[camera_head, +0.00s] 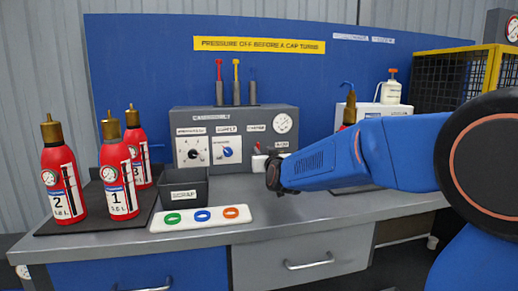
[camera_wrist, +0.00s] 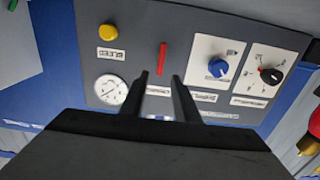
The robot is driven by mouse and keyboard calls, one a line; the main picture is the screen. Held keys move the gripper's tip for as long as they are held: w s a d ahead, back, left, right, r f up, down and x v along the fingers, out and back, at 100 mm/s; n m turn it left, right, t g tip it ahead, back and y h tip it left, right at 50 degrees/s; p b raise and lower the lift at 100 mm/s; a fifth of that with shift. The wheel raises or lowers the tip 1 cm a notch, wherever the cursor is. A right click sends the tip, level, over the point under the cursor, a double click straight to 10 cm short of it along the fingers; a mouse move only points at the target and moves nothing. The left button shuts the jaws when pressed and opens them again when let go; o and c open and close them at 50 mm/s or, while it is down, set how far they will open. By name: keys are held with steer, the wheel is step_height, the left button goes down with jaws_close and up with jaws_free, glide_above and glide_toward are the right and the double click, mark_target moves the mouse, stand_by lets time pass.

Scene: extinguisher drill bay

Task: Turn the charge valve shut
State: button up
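A grey control panel (camera_head: 190,117) stands on the bench. It bears a slim red lever (camera_wrist: 162,57), likely the charge valve, though its label is too blurred to read surely. The lever also shows small in the head view (camera_head: 258,148), standing roughly upright just left of my arm. My gripper (camera_wrist: 160,84) is open and empty, its two dark fingers apart with the panel face showing between them. In the wrist view the lever lies just beyond the fingertips, in line with the gap, and no contact shows. In the head view my gripper (camera_head: 272,174) is largely hidden behind my wrist.
A blue knob (camera_wrist: 218,68), a black knob (camera_wrist: 271,76), a gauge (camera_wrist: 111,89) and a yellow button (camera_wrist: 108,32) sit around the lever. Red extinguishers (camera_head: 62,185), a dark bin (camera_head: 183,187) and a ring tray (camera_head: 201,219) are left on the bench.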

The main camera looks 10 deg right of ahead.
mark_target(258, 146)
steer(key=shift+w, duration=3.25)
jaws_close()
